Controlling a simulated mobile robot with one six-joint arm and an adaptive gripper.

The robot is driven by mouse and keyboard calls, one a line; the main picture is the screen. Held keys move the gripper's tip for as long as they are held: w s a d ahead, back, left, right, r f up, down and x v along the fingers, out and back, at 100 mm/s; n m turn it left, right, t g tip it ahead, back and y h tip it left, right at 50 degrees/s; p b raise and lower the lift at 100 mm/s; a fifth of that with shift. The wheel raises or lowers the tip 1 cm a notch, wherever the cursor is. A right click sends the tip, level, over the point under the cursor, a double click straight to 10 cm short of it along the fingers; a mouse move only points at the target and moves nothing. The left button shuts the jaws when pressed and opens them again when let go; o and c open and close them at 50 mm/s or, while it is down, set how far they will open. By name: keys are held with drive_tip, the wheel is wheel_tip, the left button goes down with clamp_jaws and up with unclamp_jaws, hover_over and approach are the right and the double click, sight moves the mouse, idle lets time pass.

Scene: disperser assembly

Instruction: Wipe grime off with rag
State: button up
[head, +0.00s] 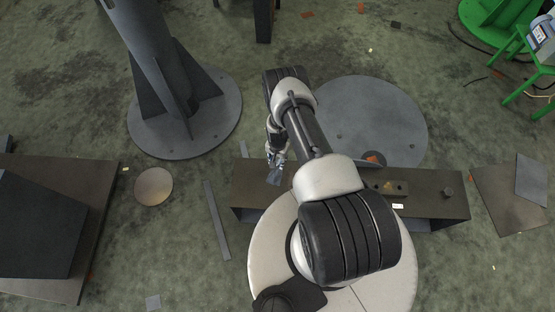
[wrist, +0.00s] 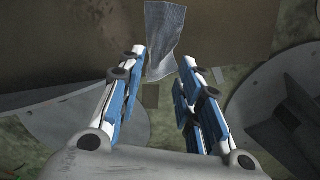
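The rag is a crumpled blue-grey cloth (wrist: 165,30) at the top of the wrist view, against a brown surface. It also shows in the head view as a small blue-grey patch (head: 273,178) at the left part of a long dark metal beam (head: 433,207). My gripper (wrist: 163,58) has its two blue-and-white fingers apart, with the rag's near end between and just beyond the tips. In the head view my gripper (head: 277,158) points down just above the rag. I cannot tell whether the fingers touch the cloth. No grime patch stands out clearly on the beam.
A round grey plate (head: 385,110) lies behind the beam. A ribbed column on a round base (head: 222,120) stands at the back left. A dark plate (head: 95,185) with a block lies at left, and a small disc (head: 153,186) beside it. Small blocks (head: 390,187) sit on the beam.

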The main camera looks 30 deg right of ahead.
drive_tip(key=o, duration=0.7)
